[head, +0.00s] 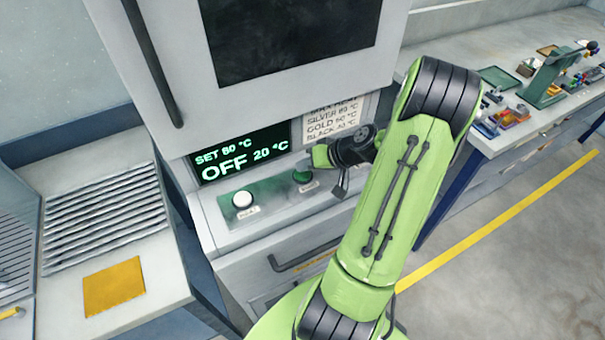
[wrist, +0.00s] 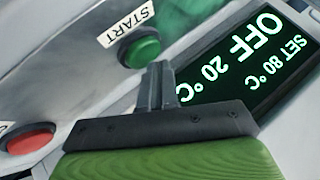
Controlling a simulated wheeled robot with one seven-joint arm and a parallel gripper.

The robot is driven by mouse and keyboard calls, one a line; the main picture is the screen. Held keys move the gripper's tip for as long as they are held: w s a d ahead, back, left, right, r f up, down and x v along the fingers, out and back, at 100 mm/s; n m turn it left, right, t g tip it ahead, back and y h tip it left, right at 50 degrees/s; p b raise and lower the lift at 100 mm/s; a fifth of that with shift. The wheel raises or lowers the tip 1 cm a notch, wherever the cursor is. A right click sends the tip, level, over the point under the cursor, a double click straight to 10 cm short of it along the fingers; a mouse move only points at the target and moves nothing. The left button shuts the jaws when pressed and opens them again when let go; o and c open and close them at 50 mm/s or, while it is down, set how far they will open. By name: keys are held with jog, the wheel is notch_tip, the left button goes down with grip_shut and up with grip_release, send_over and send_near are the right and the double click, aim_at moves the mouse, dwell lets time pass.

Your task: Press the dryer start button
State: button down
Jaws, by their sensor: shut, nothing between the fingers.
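The dryer start button is a green round button (head: 302,175) on the dryer's sloped panel, below the display. In the wrist view the green button (wrist: 139,48) has a START label (wrist: 126,24) beside it. My gripper (head: 340,190) is shut and empty, to the right of the green button in the head view. In the wrist view my gripper's fingertips (wrist: 160,68) show just beside the green button's lower right edge. Whether they touch it cannot be told. The display (head: 240,158) reads OFF, 20 °C, with a set line above.
A white button (head: 243,198) sits left of the green one. A red button (wrist: 30,138) shows in the wrist view. The dryer door handle (head: 153,62) is above the display. A rack (head: 105,217) and yellow plate (head: 114,287) lie left; a cluttered bench (head: 505,130) stands right.

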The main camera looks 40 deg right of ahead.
aim_at(306, 174)
jog(key=shift+f+b, duration=0.5)
jog(key=shift+f, duration=0.05)
dwell(0.6)
jog(key=shift+r, duration=0.15)
jog(key=shift+r+p, duration=0.7)
jog(key=shift+r, duration=0.1)
notch_tip(306, 174, up, 5)
jog(key=p, duration=0.3)
jog(key=shift+r+p, duration=0.1)
jog(key=shift+p, duration=0.3)
dwell(0.4)
